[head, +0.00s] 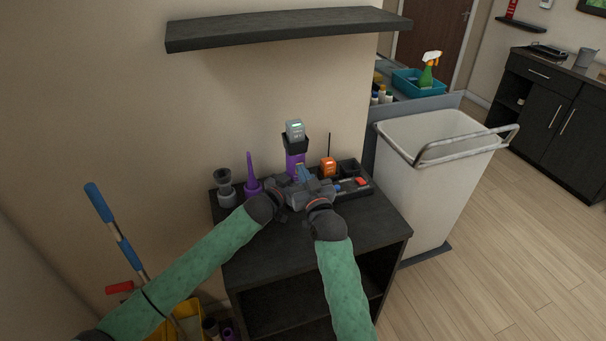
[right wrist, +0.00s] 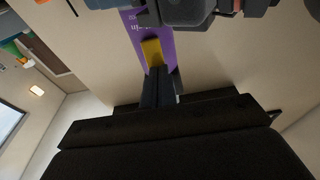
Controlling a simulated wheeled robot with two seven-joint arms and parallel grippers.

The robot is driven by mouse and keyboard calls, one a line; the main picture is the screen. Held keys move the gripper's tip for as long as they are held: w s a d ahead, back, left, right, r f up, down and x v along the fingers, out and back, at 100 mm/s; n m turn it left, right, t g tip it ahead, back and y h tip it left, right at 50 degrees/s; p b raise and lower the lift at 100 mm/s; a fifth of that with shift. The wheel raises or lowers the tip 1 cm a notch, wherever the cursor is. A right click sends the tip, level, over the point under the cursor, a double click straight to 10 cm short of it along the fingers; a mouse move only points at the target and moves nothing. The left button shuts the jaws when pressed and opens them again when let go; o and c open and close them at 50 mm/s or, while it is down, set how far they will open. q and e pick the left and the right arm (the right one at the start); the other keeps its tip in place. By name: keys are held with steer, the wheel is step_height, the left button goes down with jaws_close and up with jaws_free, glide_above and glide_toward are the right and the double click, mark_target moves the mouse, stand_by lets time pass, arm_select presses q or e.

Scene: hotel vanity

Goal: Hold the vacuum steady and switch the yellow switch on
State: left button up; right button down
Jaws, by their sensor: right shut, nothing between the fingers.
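The purple handheld vacuum (head: 294,163) stands upright near the back of the black cabinet top, with a grey upper part and a small green light. In the right wrist view its purple body (right wrist: 166,28) carries the yellow switch (right wrist: 152,52). My right gripper (right wrist: 161,72) is shut and empty, its fingertips at the switch's lower edge; I cannot tell whether they touch. In the head view my right gripper (head: 311,184) is in front of the vacuum. My left gripper (head: 285,191) is at the vacuum's lower body, its fingers mostly hidden. The switch is hidden in the head view.
A purple nozzle (head: 252,175) and a grey attachment (head: 225,187) stand left of the vacuum. A black tray (head: 355,188) with an orange device (head: 328,166) is on the right. A shelf (head: 285,27) hangs above. A white bin (head: 432,190) stands right of the cabinet.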

steer(key=shift+w+a+r, duration=0.1)
steer(key=shift+w+r, duration=0.1)
steer(key=shift+w, duration=0.05)
steer(key=shift+s, duration=0.3)
steer(key=s+d+r, duration=0.2)
steer(key=s+d, duration=0.2)
steer(key=s, duration=0.8)
steer(key=shift+s+d+r, duration=0.15)
steer(key=shift+s, duration=0.15)
arm_select(q)
steer(key=o, duration=1.4)
